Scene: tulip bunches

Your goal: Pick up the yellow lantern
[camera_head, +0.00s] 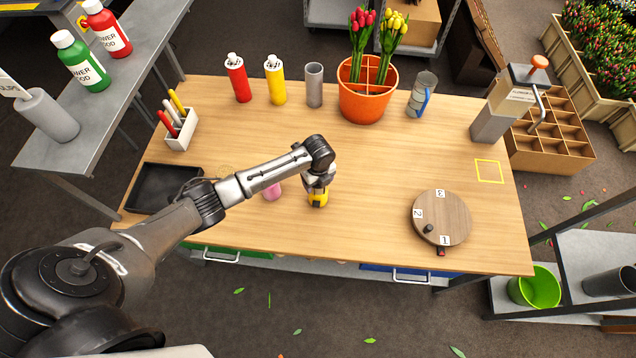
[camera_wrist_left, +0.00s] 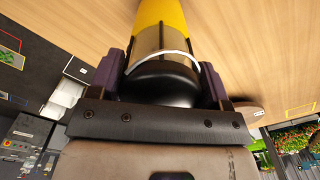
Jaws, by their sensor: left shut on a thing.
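The yellow lantern (camera_head: 318,199) is at the front middle of the wooden table, directly under my left gripper (camera_head: 318,184). My left gripper is shut on it. In the left wrist view the lantern (camera_wrist_left: 163,35) sits between the two dark fingers, with its yellow body, a clear band, a thin pale wire handle and a black end. The arm and gripper hide part of the lantern in the head view. I cannot tell whether it touches the table. My right gripper is in neither view.
A pink object (camera_head: 271,192) stands just left of the lantern, partly behind my arm. A black tray (camera_head: 160,190) lies at the left. A round numbered turntable (camera_head: 441,217) is at the right. An orange pot (camera_head: 366,100) with tulips stands at the back. The table's centre right is clear.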

